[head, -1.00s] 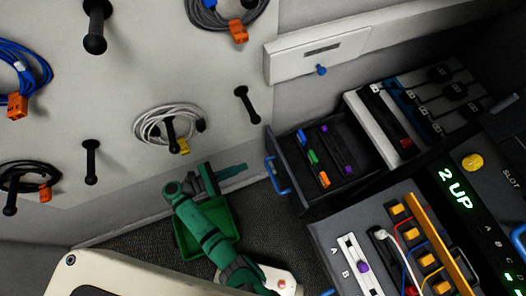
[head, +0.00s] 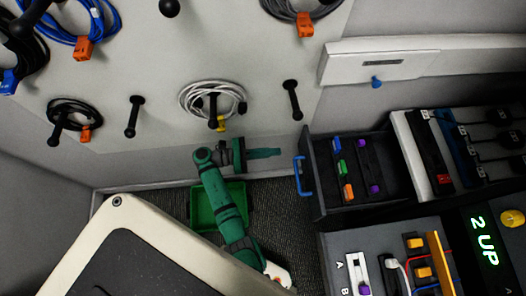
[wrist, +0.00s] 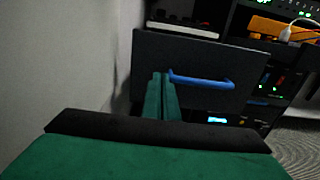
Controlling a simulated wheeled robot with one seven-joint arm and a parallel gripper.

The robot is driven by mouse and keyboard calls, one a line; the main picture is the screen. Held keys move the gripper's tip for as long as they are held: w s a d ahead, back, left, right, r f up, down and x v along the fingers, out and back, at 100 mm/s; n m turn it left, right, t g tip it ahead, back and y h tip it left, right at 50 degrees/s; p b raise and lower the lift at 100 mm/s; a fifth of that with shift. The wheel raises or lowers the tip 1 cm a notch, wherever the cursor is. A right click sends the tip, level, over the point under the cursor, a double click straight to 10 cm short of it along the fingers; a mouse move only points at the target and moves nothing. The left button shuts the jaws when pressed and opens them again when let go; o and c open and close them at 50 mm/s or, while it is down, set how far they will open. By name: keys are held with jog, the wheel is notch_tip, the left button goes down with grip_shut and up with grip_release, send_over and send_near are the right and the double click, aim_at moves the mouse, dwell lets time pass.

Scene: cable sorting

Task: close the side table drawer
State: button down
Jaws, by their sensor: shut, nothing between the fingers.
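The side table drawer (head: 318,180) is pulled out, a dark box with small coloured pieces inside, in the middle right of the head view. Its blue handle (head: 303,176) is on its left-facing front. In the wrist view the drawer front (wrist: 200,60) faces me with the blue handle (wrist: 202,80) across it. My green gripper (head: 278,153) is shut and empty, pointing at the drawer front from the left. In the wrist view the closed fingers (wrist: 161,80) overlap the drawer front just left of the handle. I cannot tell whether they touch it.
A green bin (head: 203,213) lies on the floor below my arm. The wall has pegs with coiled cables (head: 213,100). A panel with cables and a "2 UP" display (head: 484,242) stands right of and below the drawer. Carpet (head: 285,215) is free between bin and cabinet.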

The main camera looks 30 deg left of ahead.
aim_at(304, 149)
jog(key=x, duration=0.8)
jog(key=shift+w+d, duration=0.15)
jog(key=shift+d, duration=0.1)
